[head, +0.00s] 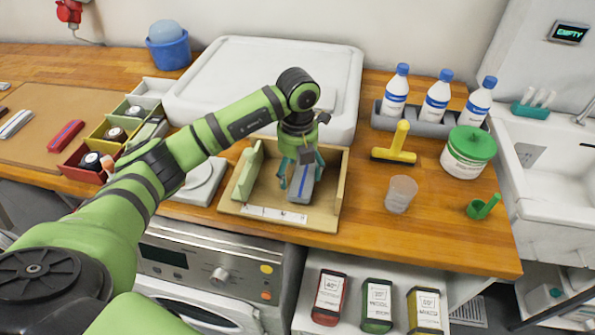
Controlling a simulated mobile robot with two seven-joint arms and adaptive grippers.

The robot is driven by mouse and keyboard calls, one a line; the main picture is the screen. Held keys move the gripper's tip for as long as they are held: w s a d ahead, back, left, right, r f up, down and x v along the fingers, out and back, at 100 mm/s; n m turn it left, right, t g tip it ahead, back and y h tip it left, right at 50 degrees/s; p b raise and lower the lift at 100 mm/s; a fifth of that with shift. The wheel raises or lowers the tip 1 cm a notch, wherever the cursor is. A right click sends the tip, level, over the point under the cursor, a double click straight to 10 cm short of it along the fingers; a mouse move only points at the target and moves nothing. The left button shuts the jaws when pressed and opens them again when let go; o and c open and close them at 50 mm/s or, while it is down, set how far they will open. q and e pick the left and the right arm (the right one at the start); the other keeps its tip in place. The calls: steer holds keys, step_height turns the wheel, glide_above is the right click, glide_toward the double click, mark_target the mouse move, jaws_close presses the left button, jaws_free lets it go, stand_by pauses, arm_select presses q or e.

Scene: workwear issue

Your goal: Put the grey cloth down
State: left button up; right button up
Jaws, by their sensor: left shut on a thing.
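My left gripper (301,168) points down over a shallow wooden tray (325,212) on the wooden counter. It is shut on the grey cloth (301,189), a folded grey piece with a blue stripe. The cloth is within the tray's outline, near its middle. I cannot tell whether its underside touches the tray floor. The fingers and wrist hide the cloth's upper end. My right gripper is not in view.
Right of the tray stand a clear cup (401,194), a yellow squeegee-like tool (396,146) and a green-lidded tub (467,153). A grey rack (424,123) holds white bottles behind. Coloured bins (93,156) stand left. A large white lid (225,85) lies behind.

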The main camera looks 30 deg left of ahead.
arm_select(q)
steer(key=shift+f, duration=1)
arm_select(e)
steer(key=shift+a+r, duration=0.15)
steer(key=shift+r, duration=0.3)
arm_select(q)
steer(key=shift+f, duration=0.15)
steer(key=o, duration=1.1)
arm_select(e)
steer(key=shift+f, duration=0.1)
